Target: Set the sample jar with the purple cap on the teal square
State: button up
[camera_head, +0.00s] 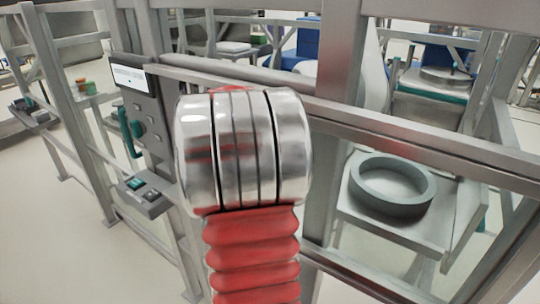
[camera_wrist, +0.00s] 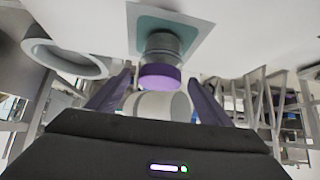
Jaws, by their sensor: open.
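The sample jar (camera_wrist: 166,43), grey with a purple cap (camera_wrist: 159,77), shows in the wrist view, which looks upside down. Its base meets the teal square (camera_wrist: 147,22) on a pale plate, and its cap points toward my gripper. It appears to stand upright on the square. My gripper (camera_wrist: 160,80) is open, with one dark purple finger on each side of the cap's line. A gap shows between the fingers and the cap. I cannot tell whether the cap is between the fingertips or just beyond them. The jar and the square do not show in the head view.
A grey ring-shaped holder (camera_head: 392,187) sits on a shelf at the right of the head view; it also shows in the wrist view (camera_wrist: 62,58). Metal frame rails (camera_head: 430,140) cross in front. A control panel (camera_head: 143,105) stands at left. A white rounded object (camera_wrist: 158,105) lies below the cap.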

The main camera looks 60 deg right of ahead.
jog(key=v, duration=0.9)
jog(key=shift+a+r, duration=0.2)
dwell(0.4)
jog(key=w+a+n+t+y, duration=0.1)
jog(key=w+a+n, duration=0.15)
jog(key=a, duration=0.45)
jog(key=w+a+n+t, duration=0.1)
jog(key=w+a+n, duration=0.15)
jog(key=a, duration=0.55)
jog(key=s+a+f+n+t+y, duration=0.1)
jog(key=a+n, duration=0.3)
jog(key=a, duration=0.7)
jog(key=s+a+f+n+t+y, duration=0.1)
jog(key=a+n+y, duration=0.3)
jog(key=a, duration=0.8)
jog(key=s+a+f+n+t+y, duration=0.2)
jog(key=a+n, duration=0.3)
jog(key=a, duration=0.7)
jog(key=shift+s+f+n+y, duration=0.4)
jog(key=shift+s+f+y, duration=0.1)
jog(key=shift+s+f, duration=0.35)
jog(key=shift+c, duration=0.3)
